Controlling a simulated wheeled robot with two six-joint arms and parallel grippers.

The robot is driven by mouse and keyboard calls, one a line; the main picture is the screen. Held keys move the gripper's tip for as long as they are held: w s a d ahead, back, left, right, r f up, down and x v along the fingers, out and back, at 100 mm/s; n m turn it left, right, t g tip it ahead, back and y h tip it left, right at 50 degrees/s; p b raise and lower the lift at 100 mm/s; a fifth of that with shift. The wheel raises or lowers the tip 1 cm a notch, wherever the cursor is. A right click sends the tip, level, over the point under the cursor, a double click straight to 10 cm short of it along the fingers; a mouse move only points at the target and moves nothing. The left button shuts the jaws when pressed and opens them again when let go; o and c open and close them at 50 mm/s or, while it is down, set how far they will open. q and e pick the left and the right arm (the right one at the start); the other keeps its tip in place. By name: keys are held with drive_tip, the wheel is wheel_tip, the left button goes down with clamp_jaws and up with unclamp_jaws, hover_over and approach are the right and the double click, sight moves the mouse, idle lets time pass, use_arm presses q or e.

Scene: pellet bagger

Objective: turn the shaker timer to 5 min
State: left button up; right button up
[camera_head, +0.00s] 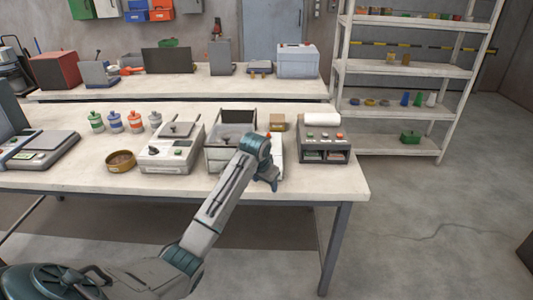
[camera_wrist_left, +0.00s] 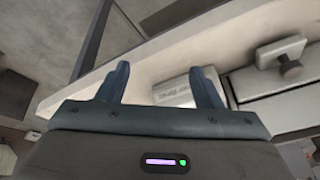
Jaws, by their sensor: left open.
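A light grey benchtop machine (camera_head: 165,158) with a flat plate on top and a dark knob (camera_head: 179,151) on its sloped front stands on the near bench. It may be the shaker, but its markings are too small to read. My left gripper (camera_head: 271,184) is open and empty at the bench's front, to the right of this machine and apart from it. The left wrist view shows its two fingers spread (camera_wrist_left: 161,86), with a pale labelled block (camera_wrist_left: 174,91) beyond them. A round knob (camera_wrist_left: 289,66) on a pale panel is at the right there; I cannot tell whose it is.
My left forearm partly hides an open-topped machine (camera_head: 217,156) and a white item beside it. A dark control box (camera_head: 324,153) with buttons stands to the right. A brown bowl (camera_head: 121,161) and several capped bottles (camera_head: 115,123) stand left. The bench's front right corner (camera_head: 350,188) is clear.

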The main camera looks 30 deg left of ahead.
use_arm(q)
drive_tip(key=w+a+r, duration=0.3)
drive_tip(key=w+r, duration=0.1)
drive_tip(key=r, duration=0.2)
drive_tip(key=w+a+r, duration=0.4)
drive_tip(key=r, duration=0.3)
drive_tip(key=shift+n+h, duration=0.3)
drive_tip(key=shift+n, duration=0.1)
drive_tip(key=p+x, duration=0.2)
drive_tip(key=x, duration=0.9)
drive_tip(key=shift+s+d, duration=0.15)
drive_tip(key=c, duration=1)
